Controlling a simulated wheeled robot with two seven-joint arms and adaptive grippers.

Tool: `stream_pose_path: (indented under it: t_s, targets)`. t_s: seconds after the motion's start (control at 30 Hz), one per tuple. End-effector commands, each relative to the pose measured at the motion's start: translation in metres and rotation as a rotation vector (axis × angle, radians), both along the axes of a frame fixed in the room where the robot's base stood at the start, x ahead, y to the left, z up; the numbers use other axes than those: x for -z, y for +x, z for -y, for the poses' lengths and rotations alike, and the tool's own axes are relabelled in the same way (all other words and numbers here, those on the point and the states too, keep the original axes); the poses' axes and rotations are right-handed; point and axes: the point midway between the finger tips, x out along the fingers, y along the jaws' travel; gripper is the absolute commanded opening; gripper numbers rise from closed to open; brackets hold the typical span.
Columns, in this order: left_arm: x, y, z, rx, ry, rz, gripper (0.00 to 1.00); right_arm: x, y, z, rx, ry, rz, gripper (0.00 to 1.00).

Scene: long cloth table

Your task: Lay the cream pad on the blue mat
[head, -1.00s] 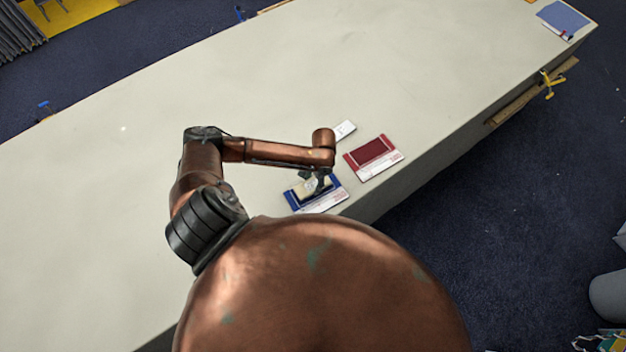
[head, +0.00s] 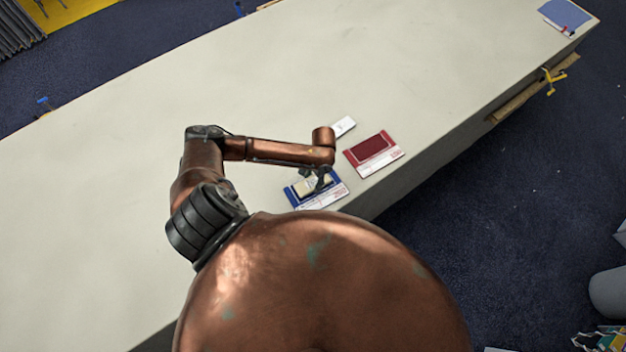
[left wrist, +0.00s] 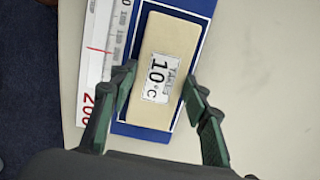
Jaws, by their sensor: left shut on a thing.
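The cream pad (left wrist: 161,70) carries a white label reading "10°C". It also shows in the head view (head: 306,187). My left gripper (left wrist: 158,82) is shut on the pad, with one finger along each long side. The pad is over the blue mat (left wrist: 150,135), nearly lined up with it, and blue shows around its edges. The mat lies near the table's front edge in the head view (head: 290,197). I cannot tell whether the pad's underside touches the mat. My right gripper is not in view.
A dark red mat (head: 374,150) lies just right of the blue mat. A small white object (head: 344,126) lies behind them. A blue sheet (head: 564,14) lies at the far right end. Most of the long pale table (head: 270,70) is bare.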

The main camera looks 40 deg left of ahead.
Motion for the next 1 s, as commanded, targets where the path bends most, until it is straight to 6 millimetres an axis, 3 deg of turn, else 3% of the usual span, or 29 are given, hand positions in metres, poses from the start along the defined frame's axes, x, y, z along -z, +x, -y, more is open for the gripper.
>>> stream_pose_path:
  t_s: [0.23,0.27,0.53,0.83,1.0]
  targets:
    - [0.003,0.000,0.000,0.000,-0.001,0.000,0.18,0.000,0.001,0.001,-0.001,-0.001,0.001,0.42]
    - [0.003,0.000,0.000,0.000,0.000,0.000,0.44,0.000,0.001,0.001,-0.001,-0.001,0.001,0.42]
    - [0.003,0.000,0.000,0.000,0.000,0.000,0.63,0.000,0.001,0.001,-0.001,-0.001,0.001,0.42]
    - [0.001,0.000,0.000,0.000,0.000,0.000,0.63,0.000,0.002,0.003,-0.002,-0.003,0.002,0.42]
    - [-0.016,0.004,0.001,0.001,-0.001,0.002,0.63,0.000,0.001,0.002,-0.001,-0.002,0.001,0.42]
